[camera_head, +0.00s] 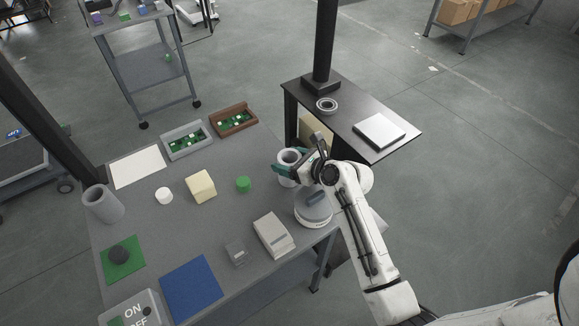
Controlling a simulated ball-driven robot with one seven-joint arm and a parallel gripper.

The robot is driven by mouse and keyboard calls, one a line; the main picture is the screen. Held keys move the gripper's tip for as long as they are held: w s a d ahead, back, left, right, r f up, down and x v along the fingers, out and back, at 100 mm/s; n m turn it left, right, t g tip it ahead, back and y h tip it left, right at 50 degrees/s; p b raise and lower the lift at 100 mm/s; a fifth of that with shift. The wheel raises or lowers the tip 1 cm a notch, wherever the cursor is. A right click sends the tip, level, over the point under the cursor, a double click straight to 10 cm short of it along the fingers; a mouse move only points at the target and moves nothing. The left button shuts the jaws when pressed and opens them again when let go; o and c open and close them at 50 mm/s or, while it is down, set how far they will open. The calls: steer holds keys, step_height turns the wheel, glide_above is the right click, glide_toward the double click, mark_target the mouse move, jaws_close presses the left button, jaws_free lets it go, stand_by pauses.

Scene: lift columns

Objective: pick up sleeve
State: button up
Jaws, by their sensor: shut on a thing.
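The sleeve (288,155) is a pale grey, open-topped hollow cylinder near the right side of the grey table (215,250). It looks upright. My gripper (291,168) reaches in from the right with its teal fingers around the sleeve and is shut on it. The fingers and wrist hide part of the sleeve's side. I cannot tell whether its base touches the table.
A round grey-white device (313,211) stands close in front of the gripper. A green cylinder (243,184) and a cream block (201,187) are to the left. A larger grey cylinder (103,205) stands at the left edge. A black side table (350,110) is behind.

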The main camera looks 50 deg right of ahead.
steer(key=shift+r, duration=0.1)
steer(key=shift+r, duration=0.5)
step_height(320, 180, up, 2)
steer(key=shift+s+r, duration=0.1)
steer(key=shift+r, duration=0.15)
steer(key=s+r+p, duration=0.5)
steer(key=s+r, duration=0.7)
steer(key=s, duration=0.1)
steer(key=shift+s+a+r+p, duration=0.2)
steer(key=shift+s+p, duration=0.1)
steer(key=shift+s, duration=0.1)
steer(key=shift+f, duration=0.1)
